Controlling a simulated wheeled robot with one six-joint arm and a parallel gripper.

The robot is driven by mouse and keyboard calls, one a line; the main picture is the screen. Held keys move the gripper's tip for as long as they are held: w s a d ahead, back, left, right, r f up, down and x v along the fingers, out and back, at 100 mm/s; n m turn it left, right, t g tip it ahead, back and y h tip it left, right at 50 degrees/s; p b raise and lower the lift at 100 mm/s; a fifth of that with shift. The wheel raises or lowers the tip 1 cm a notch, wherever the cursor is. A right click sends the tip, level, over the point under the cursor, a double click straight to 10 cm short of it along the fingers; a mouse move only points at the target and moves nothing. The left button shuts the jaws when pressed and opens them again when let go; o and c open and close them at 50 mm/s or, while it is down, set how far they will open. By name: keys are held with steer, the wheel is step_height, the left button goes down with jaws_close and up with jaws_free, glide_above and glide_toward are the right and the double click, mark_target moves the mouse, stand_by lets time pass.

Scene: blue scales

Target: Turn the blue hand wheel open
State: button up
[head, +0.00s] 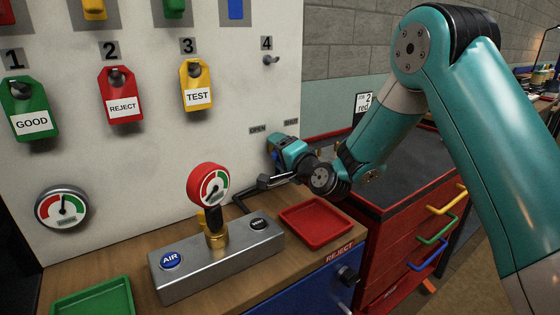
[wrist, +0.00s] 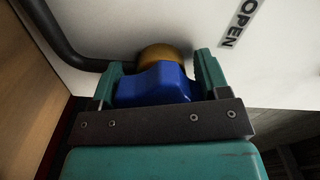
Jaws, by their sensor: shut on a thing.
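The blue hand wheel (wrist: 155,85) sits on a brass valve stem (wrist: 160,55) at the white panel. My gripper (wrist: 156,78) has its two teal fingers on either side of the wheel and is shut on it. In the head view the gripper (head: 290,150) is at the wheel, at the panel's right edge, and covers most of it; only a little blue (head: 274,146) shows. The OPEN label (head: 258,130) and a second label (head: 291,122) are above the wheel. The OPEN label (wrist: 238,22) is also at the upper right in the wrist view.
A black pipe (wrist: 60,45) runs along the panel to the valve. A grey manifold with a red gauge (head: 209,185) stands on the wooden bench, left of the gripper. A red tray (head: 316,238) lies below my wrist. Tags hang on the panel at left.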

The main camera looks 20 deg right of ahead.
steer(key=n+b, duration=0.2)
steer(key=f+n+b, duration=0.1)
steer(key=n+b, duration=0.2)
steer(key=shift+d, duration=0.1)
steer(key=n+b, duration=0.3)
steer(key=shift+r, duration=0.15)
steer(key=shift+r+n+b, duration=0.1)
steer(key=shift+n+b, duration=0.2)
steer(key=o, duration=0.9)
steer(key=shift+r, duration=0.1)
steer(key=shift+s, duration=0.1)
steer(key=shift+b+v, duration=2.5)
steer(key=shift+v, duration=6.15)
